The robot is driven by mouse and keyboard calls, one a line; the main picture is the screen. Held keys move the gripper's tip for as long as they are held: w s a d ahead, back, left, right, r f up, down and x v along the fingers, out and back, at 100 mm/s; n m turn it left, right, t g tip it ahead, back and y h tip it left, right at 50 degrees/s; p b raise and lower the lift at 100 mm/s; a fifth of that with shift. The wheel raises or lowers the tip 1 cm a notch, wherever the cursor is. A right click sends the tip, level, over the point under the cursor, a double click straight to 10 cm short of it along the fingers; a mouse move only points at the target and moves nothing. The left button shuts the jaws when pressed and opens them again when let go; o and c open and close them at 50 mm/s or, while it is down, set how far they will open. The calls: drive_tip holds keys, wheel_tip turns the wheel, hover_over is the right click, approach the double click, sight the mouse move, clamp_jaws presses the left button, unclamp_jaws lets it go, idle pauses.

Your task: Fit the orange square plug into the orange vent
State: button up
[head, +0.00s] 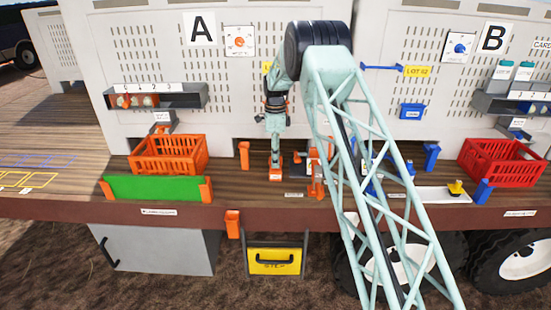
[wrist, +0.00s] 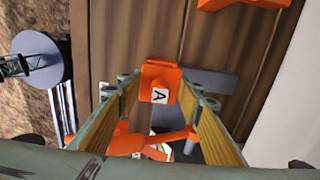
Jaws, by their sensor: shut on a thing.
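My gripper (head: 276,158) points down over the deck in front of panel A. It is shut on an orange block with a white tag, the orange plug (head: 275,175), low at the deck. In the wrist view the plug (wrist: 160,72) shows its "A" tag between the tips of the two yellow-lined fingers (wrist: 160,92). I cannot tell whether the plug touches the deck. I cannot make out the orange vent; my arm covers part of panel A.
An orange crate (head: 168,154) and green board (head: 155,188) stand left of my gripper. An orange post (head: 244,155) is close on its left, and an orange stand (head: 316,180) on its right. A red crate (head: 500,162) is far right. The deck's front edge is near.

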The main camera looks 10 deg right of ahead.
drive_tip(key=shift+f+b, duration=0.65)
drive_tip(key=shift+f, duration=0.75)
drive_tip(key=shift+f, duration=0.3)
drive_tip(key=o, duration=0.9)
drive_tip(key=shift+o, duration=0.2)
drive_tip(key=shift+r, duration=0.15)
drive_tip(key=shift+r, duration=5.9)
